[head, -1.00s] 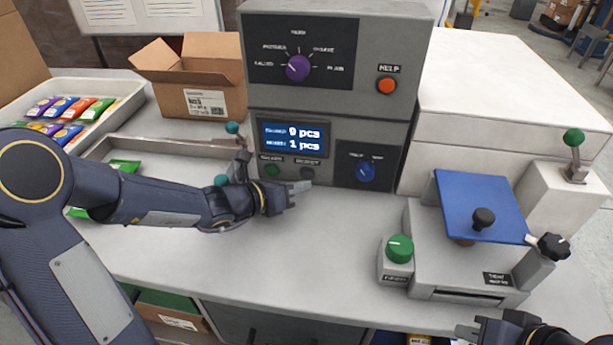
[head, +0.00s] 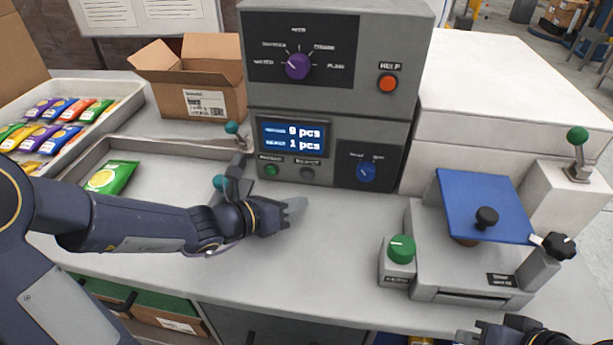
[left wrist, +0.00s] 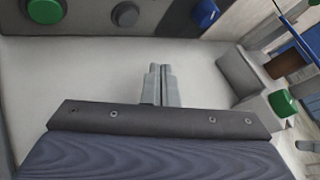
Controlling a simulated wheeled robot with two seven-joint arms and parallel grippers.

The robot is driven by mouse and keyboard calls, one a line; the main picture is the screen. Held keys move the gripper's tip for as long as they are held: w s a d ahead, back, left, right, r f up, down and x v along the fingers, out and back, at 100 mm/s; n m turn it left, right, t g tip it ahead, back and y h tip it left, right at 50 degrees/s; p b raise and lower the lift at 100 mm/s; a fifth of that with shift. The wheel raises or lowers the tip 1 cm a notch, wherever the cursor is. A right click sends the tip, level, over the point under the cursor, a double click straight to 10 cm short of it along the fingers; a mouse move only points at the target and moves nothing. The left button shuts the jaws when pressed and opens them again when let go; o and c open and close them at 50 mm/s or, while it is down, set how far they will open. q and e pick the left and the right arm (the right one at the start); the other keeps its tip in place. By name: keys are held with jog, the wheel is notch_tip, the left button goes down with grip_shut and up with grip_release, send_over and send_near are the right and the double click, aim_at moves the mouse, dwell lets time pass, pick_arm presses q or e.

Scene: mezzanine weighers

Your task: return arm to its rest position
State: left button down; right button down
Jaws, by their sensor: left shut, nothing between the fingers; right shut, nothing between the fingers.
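My left arm reaches in from the left in the head view. Its gripper (head: 295,208) is shut and empty above the bench, in front of the grey control box. In the left wrist view the two fingers (left wrist: 158,84) are pressed together over the bare bench top. My right gripper (head: 478,336) shows only partly at the bottom right edge, shut and apart from the machine above it.
A grey tray (head: 150,145) holds a green packet (head: 110,177). A machine with a blue plate (head: 470,196) and a green knob (head: 400,249) stands right. The middle bench (head: 320,260) is clear.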

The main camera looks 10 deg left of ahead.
dwell(0.5)
pick_arm(q)
jog(key=s+r+m+g+p, duration=0.45)
jog(key=s+r+m, duration=0.8)
jog(key=m, duration=0.65)
jog(key=s+a+f+m+y+p, duration=0.3)
jog(key=s+a+m+y, duration=0.3)
jog(key=s+a+m, duration=0.3)
jog(key=s+m+p, duration=0.1)
jog(key=s+m, duration=0.1)
jog(key=m, duration=0.1)
jog(key=shift+a, duration=0.3)
